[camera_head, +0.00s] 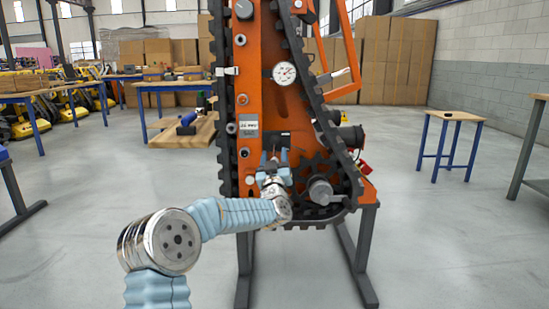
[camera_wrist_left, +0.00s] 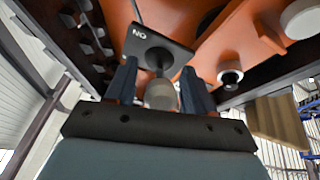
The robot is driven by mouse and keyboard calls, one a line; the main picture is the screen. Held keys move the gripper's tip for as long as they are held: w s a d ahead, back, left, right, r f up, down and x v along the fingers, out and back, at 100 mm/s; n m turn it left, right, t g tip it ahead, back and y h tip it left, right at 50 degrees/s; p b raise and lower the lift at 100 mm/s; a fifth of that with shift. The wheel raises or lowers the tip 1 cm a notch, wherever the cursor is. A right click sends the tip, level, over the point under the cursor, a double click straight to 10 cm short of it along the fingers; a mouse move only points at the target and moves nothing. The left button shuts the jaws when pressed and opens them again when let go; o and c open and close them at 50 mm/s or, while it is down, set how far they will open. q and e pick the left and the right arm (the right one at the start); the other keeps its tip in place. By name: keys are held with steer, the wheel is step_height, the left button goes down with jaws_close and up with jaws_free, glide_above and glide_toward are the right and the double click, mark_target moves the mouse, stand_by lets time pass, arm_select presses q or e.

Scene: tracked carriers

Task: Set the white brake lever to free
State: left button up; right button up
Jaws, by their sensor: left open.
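My left gripper (camera_head: 273,160) is in front of the lower part of the orange tracked carrier (camera_head: 252,98). In the left wrist view the left gripper (camera_wrist_left: 156,95) is open, with its two dark fingers on either side of a grey round-ended knob (camera_wrist_left: 161,94). The knob stands out from a dark plate (camera_wrist_left: 158,42) with white lettering that appears upside down. I cannot tell whether the fingers touch it. A white lever-like part (camera_head: 340,73) shows at the carrier's upper right, and a small white fitting (camera_head: 227,71) at its left edge. I cannot tell which is the brake lever.
A round gauge (camera_head: 285,73) and a label plate (camera_head: 248,122) are on the carrier. Black track (camera_head: 226,150) runs along its side, above a dark stand (camera_head: 365,250). A blue-legged table (camera_head: 452,117) stands right, with free floor between.

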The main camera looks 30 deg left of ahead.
arm_select(q)
steer(key=shift+c, duration=0.3)
jaws_close()
steer(key=shift+r, duration=0.1)
